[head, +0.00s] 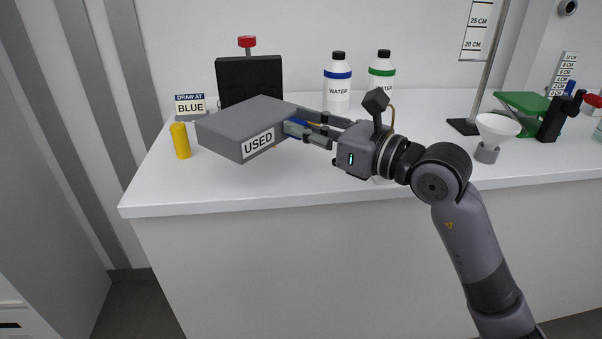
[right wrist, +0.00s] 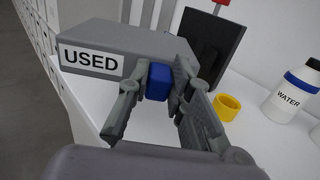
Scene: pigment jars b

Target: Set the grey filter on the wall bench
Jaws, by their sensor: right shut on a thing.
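The grey filter (head: 225,129) is a flat grey box with a white "USED" label, at the left part of the white wall bench (head: 300,190). It also shows in the right wrist view (right wrist: 130,40). My right gripper (head: 298,130) reaches in from the right and is shut on a blue block (right wrist: 158,82) at the filter's side, which looks like its grip. The filter looks slightly tilted over the bench; I cannot tell whether its underside touches the top. My left gripper is not in view.
A yellow cylinder (head: 180,141) and a "BLUE" sign (head: 190,106) stand left of the filter. A black panel (head: 250,78) is behind it. Two water bottles (head: 338,85) stand behind my gripper, near a yellow ring (right wrist: 228,106). A funnel (head: 497,128) is farther right.

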